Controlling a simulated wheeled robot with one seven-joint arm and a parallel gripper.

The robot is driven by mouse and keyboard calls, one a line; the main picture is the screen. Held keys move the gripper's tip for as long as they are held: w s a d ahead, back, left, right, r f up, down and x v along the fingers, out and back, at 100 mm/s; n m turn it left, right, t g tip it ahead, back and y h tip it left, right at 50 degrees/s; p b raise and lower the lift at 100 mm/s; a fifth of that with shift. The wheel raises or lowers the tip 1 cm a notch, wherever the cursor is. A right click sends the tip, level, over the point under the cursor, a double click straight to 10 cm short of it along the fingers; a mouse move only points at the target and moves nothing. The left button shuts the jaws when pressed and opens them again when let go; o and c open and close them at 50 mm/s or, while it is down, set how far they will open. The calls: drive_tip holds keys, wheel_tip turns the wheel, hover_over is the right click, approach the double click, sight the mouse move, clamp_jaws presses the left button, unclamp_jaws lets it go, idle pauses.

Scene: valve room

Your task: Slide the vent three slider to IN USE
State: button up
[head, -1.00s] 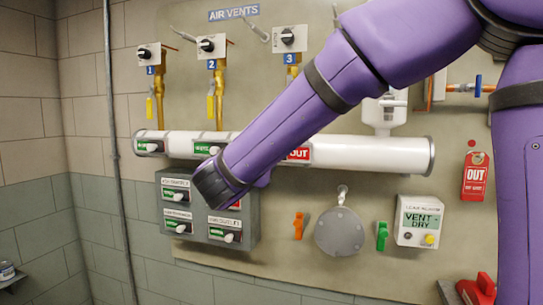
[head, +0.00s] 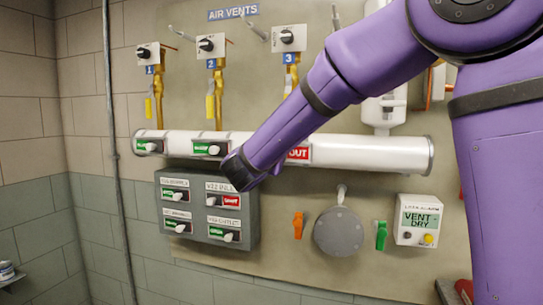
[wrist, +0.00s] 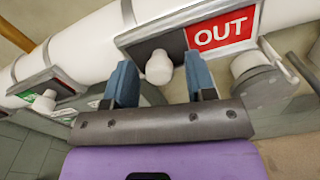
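The vent three slider is the white knob (wrist: 158,67) on a dark track beside a red OUT label (wrist: 222,27) on the white pipe. The knob is at the left end of that label. In the head view the red OUT label (head: 299,153) shows right of my forearm, and the knob is hidden behind my arm. In the wrist view my gripper (wrist: 160,82) is open. Its two blue fingers are on either side of the knob, with a gap to each. My gripper's fingers are hidden in the head view.
Two more sliders, showing green labels, are on the pipe to the left (head: 210,149) (head: 149,146). A grey box (head: 208,208) with several sliders is below the pipe. A round grey cover (head: 338,232), an orange handle (head: 298,225) and a green handle (head: 381,236) are lower right.

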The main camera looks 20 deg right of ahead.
clamp_jaws()
drive_tip(key=s+d, duration=0.3)
drive_tip(key=d, duration=0.2)
drive_tip(key=shift+s, duration=0.35)
drive_tip(key=shift+o, duration=0.7)
unclamp_jaws()
drive_tip(key=shift+s+d, duration=0.1)
drive_tip(key=shift+d, duration=0.05)
drive_tip(key=v, duration=1.1)
